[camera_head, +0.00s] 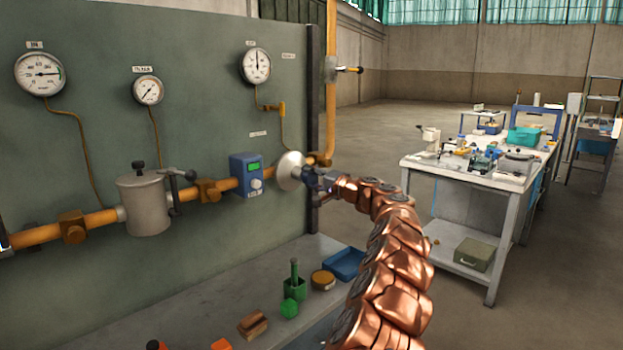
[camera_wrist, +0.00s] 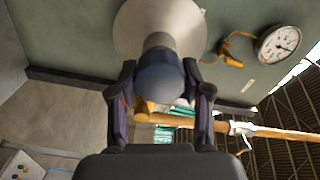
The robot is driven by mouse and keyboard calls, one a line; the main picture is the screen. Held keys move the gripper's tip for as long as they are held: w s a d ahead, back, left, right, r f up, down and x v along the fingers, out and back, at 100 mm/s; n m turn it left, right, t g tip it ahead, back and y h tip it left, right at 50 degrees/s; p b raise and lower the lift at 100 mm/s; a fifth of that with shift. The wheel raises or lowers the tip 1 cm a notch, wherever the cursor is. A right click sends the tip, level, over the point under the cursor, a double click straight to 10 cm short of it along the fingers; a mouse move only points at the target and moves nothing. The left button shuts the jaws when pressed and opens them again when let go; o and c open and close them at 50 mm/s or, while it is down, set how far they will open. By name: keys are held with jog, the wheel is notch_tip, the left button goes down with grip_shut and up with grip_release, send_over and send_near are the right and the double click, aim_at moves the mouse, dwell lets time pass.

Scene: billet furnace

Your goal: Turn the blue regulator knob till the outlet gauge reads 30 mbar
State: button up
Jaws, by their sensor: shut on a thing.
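The blue regulator knob (camera_wrist: 160,80) sits between the two fingers of my gripper (camera_wrist: 160,72) in the wrist view, below the pale round regulator body (camera_wrist: 160,22). My gripper is shut on the knob. In the head view my gripper (camera_head: 314,180) meets the regulator body (camera_head: 289,170) from the right and hides most of the knob. The outlet gauge, the right-hand dial (camera_head: 256,65) above the regulator, has its needle pointing nearly straight up; its numbers are too small to read. A dial also shows tilted at the upper right of the wrist view (camera_wrist: 279,43).
An orange pipe (camera_head: 100,219) runs along the panel past a grey filter pot (camera_head: 145,203) and a blue box with a green display (camera_head: 246,174). Two more gauges hang at left. A shelf below holds several small items, including a blue tray (camera_head: 345,264). A workbench (camera_head: 470,172) stands at right.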

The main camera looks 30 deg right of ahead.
jog(key=o, duration=1.2)
jog(key=shift+c, duration=0.2)
jog(key=shift+s, duration=0.1)
jog(key=v, duration=1.2)
